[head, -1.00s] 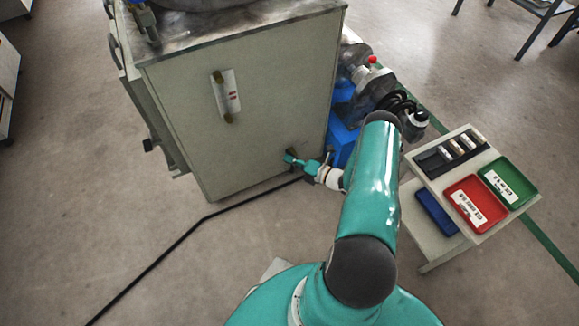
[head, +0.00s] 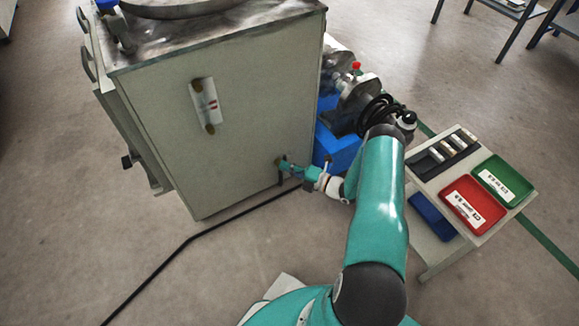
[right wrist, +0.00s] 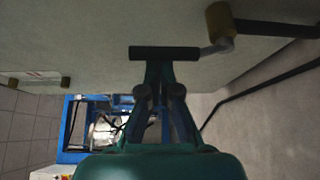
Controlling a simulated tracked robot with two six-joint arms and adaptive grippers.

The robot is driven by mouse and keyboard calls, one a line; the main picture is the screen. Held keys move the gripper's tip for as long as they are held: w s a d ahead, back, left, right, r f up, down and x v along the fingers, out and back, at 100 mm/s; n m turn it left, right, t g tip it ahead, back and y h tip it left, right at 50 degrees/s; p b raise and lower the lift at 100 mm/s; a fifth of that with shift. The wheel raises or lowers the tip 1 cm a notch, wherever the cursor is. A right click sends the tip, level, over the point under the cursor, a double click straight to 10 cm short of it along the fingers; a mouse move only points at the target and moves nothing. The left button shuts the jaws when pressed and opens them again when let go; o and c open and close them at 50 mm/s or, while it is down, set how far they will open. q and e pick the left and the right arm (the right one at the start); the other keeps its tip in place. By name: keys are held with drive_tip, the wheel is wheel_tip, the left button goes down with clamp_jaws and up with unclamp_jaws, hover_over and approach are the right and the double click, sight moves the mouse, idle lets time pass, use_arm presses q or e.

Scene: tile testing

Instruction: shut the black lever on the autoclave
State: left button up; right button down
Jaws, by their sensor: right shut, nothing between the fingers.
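The autoclave (head: 235,120) is a big grey box with a metal top, left of centre in the head view. Its black lever (right wrist: 180,53) lies across the top of my fingertips in the right wrist view, joined by a grey stem to a brass valve (right wrist: 219,20). In the head view the lever (head: 280,178) is a small dark piece low on the box's side. My right gripper (head: 285,167) is there, with its fingers closed and empty. In the right wrist view the fingertips (right wrist: 158,66) are right at the lever; I cannot tell whether they touch. My left gripper is not in view.
Blue equipment (head: 337,146) with a pump and black hose stands right beside the autoclave. A cart with a red tray (head: 472,204) and a green tray (head: 502,181) is at the right. A black line (head: 190,240) runs along the floor; floor at the left is open.

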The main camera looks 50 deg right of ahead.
drive_tip(key=a+p, duration=0.2)
drive_tip(key=a, duration=0.2)
drive_tip(key=s+d+p, duration=0.1)
drive_tip(key=s, duration=0.8)
drive_tip(key=shift+d+p, duration=0.2)
drive_tip(key=shift+p, duration=0.2)
